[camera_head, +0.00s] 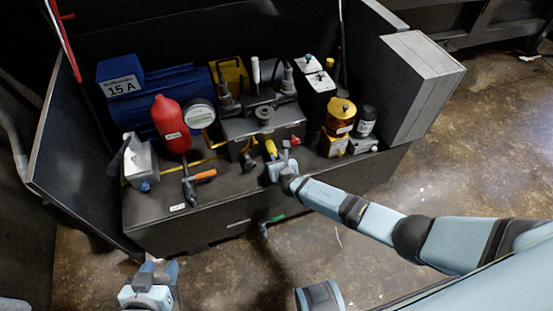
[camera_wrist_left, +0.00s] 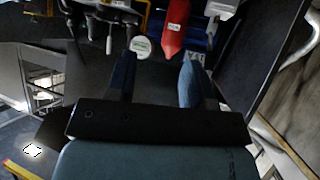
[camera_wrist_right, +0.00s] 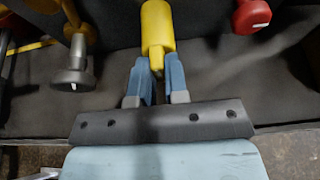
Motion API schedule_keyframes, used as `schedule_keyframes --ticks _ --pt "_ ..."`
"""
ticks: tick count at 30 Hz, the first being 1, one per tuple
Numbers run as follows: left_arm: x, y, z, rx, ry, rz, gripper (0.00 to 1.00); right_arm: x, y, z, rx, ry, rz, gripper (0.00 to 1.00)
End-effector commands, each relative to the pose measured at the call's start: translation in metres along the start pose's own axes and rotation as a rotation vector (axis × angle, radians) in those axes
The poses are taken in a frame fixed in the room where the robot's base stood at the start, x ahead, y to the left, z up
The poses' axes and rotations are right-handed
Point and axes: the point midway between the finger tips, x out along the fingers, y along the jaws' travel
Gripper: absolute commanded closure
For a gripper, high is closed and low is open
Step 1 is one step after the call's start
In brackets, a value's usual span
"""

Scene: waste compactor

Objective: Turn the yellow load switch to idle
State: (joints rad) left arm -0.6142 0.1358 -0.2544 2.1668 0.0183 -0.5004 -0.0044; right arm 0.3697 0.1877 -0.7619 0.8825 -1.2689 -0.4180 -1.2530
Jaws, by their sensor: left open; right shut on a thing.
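The yellow load switch (camera_head: 271,148) shows as a small yellow handle on the front of the compactor bench, partly hidden by my right gripper (camera_head: 276,161). In the right wrist view it is a yellow cylinder (camera_wrist_right: 157,30) with a narrow tip. The blue fingers of my right gripper (camera_wrist_right: 157,76) are closed on that tip. My left gripper (camera_head: 157,264) is low in front of the bench, away from the switch. In the left wrist view its fingers (camera_wrist_left: 157,75) are spread, with nothing between them.
A red handle (camera_wrist_right: 251,14) stands right of the switch, and a grey-headed lever (camera_wrist_right: 75,72) left of it. A red bottle (camera_head: 170,122), an orange-tipped lever (camera_head: 195,180) and an amber jar (camera_head: 341,113) crowd the bench. The floor in front is mostly open.

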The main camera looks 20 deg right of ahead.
Motion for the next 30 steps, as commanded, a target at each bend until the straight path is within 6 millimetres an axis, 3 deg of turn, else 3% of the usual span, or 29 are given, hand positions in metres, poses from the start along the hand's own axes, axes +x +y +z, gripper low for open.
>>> schedule_keyframes --ticks 1,2,4,5,13,17,30 --pt "0.0 0.0 0.0 0.0 0.0 0.0 0.52 0.0 -0.001 -0.001 -0.003 0.001 -0.001 1.0" --pt "0.0 0.0 0.0 0.0 0.0 0.0 0.52 0.0 -0.001 -0.001 -0.003 0.001 -0.001 0.79" --pt "0.0 0.0 0.0 0.0 0.0 0.0 0.52 0.0 -0.001 -0.001 -0.003 0.001 0.0 0.63" --pt "0.0 0.0 0.0 0.0 0.0 0.0 0.52 0.0 -0.001 -0.001 -0.002 0.001 0.0 0.61" --pt "0.0 0.001 -0.001 -0.001 0.0 0.001 0.52 -0.001 0.0 0.0 -0.001 0.0 0.0 0.61" --pt "-0.004 0.001 -0.006 0.002 -0.003 -0.001 0.52 -0.013 0.0 0.002 -0.001 0.0 0.001 0.61" --pt "-0.012 -0.001 -0.01 -0.014 -0.049 -0.009 0.52 -0.107 -0.001 0.001 -0.001 0.002 0.0 0.61"
